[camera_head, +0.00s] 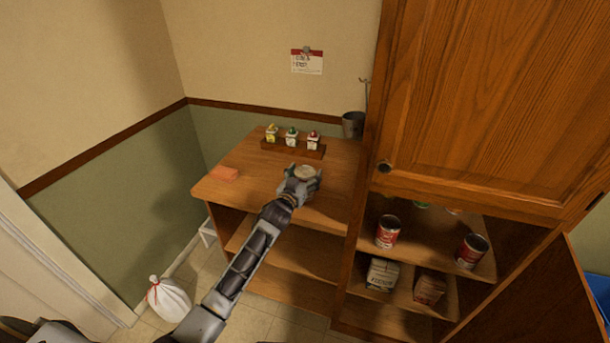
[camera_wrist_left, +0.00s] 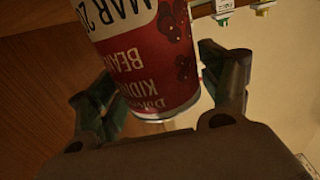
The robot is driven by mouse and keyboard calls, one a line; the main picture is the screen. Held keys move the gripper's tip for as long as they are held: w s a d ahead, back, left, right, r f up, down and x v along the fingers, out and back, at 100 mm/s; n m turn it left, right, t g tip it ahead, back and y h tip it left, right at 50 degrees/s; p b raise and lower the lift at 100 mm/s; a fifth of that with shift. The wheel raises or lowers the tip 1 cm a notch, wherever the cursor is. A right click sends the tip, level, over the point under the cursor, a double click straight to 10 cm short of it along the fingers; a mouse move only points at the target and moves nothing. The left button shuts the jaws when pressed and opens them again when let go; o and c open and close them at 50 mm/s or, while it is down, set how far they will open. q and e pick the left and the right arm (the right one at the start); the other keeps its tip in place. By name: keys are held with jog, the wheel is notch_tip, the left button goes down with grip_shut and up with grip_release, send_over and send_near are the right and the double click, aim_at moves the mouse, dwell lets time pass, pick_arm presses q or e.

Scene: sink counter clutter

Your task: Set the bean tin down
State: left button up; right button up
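The bean tin (camera_head: 305,173) stands upright between the fingers of my left gripper (camera_head: 301,180), over the front right part of the wooden counter. In the left wrist view the bean tin (camera_wrist_left: 148,55) shows a red label reading kidney beans, upside down in the picture. The left gripper (camera_wrist_left: 165,90) has one finger on each side of it, close against its sides, and looks shut on it. The tin's base is hidden in the head view, so I cannot tell whether it touches the counter. My right gripper is out of view.
A dark metal pot (camera_head: 353,124) is by the cabinet. Red tins (camera_head: 388,231) (camera_head: 471,251) stand on the cabinet shelf. The counter left of the gripper is clear.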

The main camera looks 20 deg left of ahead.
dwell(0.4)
pick_arm(q)
jog(key=shift+r, duration=0.15)
jog(key=shift+s+a, duration=0.1)
jog(key=shift+s, duration=0.6)
jog(key=s+a, duration=0.1)
jog(key=s, duration=0.9)
jog(key=shift+s+b, duration=0.3)
jog(key=shift+b, duration=0.1)
